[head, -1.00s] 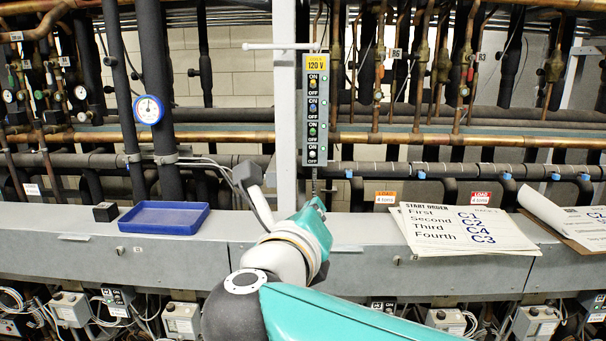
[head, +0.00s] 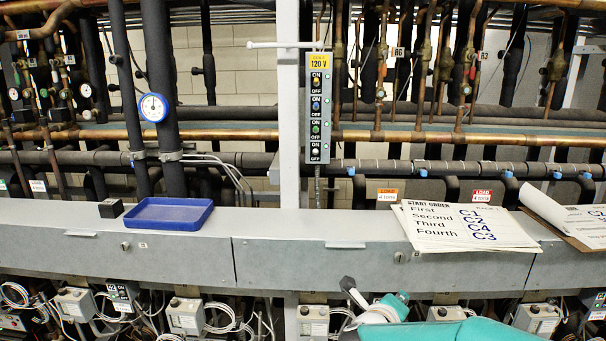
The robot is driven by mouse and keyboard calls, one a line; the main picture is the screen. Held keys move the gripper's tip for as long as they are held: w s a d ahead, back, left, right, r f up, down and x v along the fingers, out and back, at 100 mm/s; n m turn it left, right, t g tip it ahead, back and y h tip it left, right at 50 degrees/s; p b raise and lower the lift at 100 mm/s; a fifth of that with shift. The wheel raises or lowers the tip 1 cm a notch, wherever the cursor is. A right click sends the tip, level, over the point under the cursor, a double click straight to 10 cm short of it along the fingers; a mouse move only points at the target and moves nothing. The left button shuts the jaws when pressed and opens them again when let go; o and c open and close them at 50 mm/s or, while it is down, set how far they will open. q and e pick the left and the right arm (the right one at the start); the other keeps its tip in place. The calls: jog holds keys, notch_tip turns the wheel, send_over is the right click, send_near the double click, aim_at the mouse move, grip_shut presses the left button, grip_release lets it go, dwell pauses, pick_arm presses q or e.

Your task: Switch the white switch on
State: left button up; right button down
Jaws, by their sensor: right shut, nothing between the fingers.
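The switch panel (head: 319,110) is a narrow grey upright box with a yellow 120 V label on top, fixed to a pale post. Its yellow, blue, green and white switches run from top to bottom. The white switch (head: 315,151) is the lowest, between ON above and OFF below. It is too small to tell which way it is set. My left gripper is out of view.
A blue tray (head: 170,226) and a small black box (head: 111,208) stand on the grey ledge (head: 290,262). Start-order sheets (head: 465,240) and a clipboard (head: 570,240) lie at right. Pipes fill the rack behind. The ledge below the panel is clear.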

jog(key=s+d+f+n+g+y, duration=0.1)
jog(key=d+f+n, duration=0.1)
jog(key=f, duration=0.5)
jog(key=s+d+f+n+y, duration=0.1)
jog(key=d+f+n, duration=0.15)
jog(key=f, duration=0.45)
jog(key=s+a+f+n+g+y, duration=0.1)
jog(key=s+f+n+g+y, duration=0.1)
jog(key=s+f+n, duration=0.45)
jog(key=s+f+n+g+y, duration=0.1)
jog(key=s+f+y, duration=0.15)
jog(key=f, duration=0.65)
jog(key=s+a+f+n+g+y, duration=0.2)
jog(key=s+a+n, duration=0.4)
jog(key=s, duration=0.4)
jog(key=s+a+f+n+g+y, duration=0.3)
jog(key=s+a+f+n+g, duration=0.1)
jog(key=s+n, duration=0.5)
jog(key=s+a+g, duration=0.1)
jog(key=s, duration=0.1)
jog(key=shift+s+a+f+y, duration=0.3)
jog(key=shift+a+f+y, duration=0.05)
